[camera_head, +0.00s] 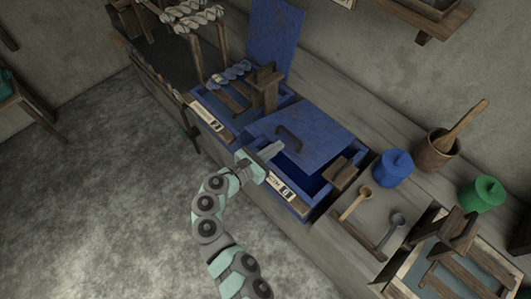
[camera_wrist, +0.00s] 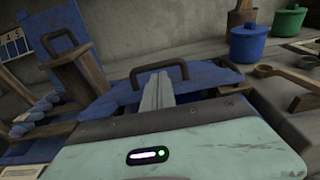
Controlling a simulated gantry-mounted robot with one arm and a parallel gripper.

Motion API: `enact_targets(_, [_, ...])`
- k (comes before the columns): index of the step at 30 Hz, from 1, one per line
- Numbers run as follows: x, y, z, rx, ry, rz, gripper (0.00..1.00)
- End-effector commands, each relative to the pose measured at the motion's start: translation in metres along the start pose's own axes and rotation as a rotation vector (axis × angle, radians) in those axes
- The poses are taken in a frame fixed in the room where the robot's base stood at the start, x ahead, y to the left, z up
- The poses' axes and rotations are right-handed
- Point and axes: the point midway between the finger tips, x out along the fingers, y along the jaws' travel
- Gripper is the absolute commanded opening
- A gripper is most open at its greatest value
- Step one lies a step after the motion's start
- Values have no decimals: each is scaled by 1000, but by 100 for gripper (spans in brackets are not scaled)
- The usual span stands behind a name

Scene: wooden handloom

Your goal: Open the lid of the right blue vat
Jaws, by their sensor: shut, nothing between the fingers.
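The right blue vat (camera_head: 318,197) has a worn blue lid (camera_head: 318,137) with a dark handle (camera_head: 288,137). The lid appears partly raised, with the dark blue inside of the vat showing below its front edge. My gripper (camera_head: 272,150) is shut and empty at the lid's front left, short of the handle. In the wrist view, my gripper's fingers (camera_wrist: 157,92) point at the lid (camera_wrist: 205,76), and the handle (camera_wrist: 158,68) stands just beyond them. I cannot tell whether the fingertips touch the lid.
The left vat's lid (camera_head: 273,38) stands upright, and a wooden press (camera_head: 265,85) stands at that vat. A blue jar (camera_head: 392,168), a green jar (camera_head: 482,194), a mortar (camera_head: 437,150) and ladles (camera_head: 355,203) are on the right. Open floor (camera_head: 100,190) lies at left.

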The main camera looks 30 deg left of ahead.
Motion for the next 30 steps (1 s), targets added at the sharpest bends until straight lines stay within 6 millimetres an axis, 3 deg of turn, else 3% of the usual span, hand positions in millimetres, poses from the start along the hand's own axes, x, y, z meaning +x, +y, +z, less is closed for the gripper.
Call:
enact_targets(3, [19,-1,-1,2,1,-3,0])
enact_targets(9, [36,1,0,1,1,1,0])
enact_targets(30, [35,6,6,0,20,10,0])
